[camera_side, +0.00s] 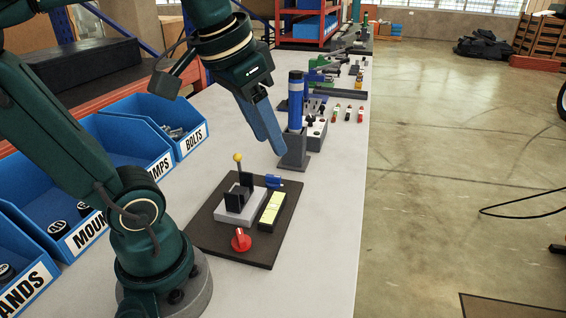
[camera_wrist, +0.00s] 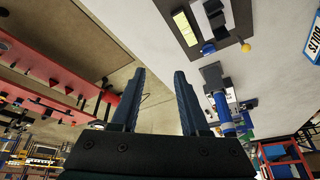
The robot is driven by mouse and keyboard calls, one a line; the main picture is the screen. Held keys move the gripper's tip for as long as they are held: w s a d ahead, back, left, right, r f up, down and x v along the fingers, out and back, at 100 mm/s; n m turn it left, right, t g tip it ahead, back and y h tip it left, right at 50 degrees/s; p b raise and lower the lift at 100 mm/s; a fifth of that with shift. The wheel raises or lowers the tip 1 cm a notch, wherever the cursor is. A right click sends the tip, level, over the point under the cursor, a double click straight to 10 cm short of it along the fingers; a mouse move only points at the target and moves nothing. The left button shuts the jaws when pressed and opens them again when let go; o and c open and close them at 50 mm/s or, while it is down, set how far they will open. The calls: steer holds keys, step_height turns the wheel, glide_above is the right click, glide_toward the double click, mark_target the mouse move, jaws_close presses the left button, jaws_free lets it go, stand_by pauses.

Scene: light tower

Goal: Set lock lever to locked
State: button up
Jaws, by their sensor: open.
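A dark panel (camera_side: 218,236) lies on the bench and carries a grey block with a black bracket (camera_side: 238,197). A lever with a yellow ball knob (camera_side: 239,157) stands nearly upright at the bracket. A blue fitting (camera_side: 272,182), a yellow-green strip (camera_side: 272,208) and a red knob (camera_side: 241,240) are also on the panel. My gripper (camera_side: 278,148) is open and empty, above and behind the panel, apart from the lever. In the wrist view my gripper (camera_wrist: 160,74) shows both fingers apart; the yellow ball (camera_wrist: 246,47) shows at upper right. No lock marking is readable.
A blue cylinder (camera_side: 296,92) stands upright in a dark socket (camera_side: 294,150) close beside my gripper. Blue bins (camera_side: 128,143) line the left edge. More fixtures (camera_side: 338,113) stand farther along. The bench right of the panel (camera_side: 325,220) is clear.

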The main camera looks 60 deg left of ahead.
steer(key=c, duration=0.5)
steer(key=shift+m, duration=0.4)
jaws_close()
steer(key=m+g+y, duration=0.2)
steer(key=m+y, duration=0.1)
steer(key=m, duration=0.3)
glide_toward(237, 157)
steer(key=shift+x, duration=3.25)
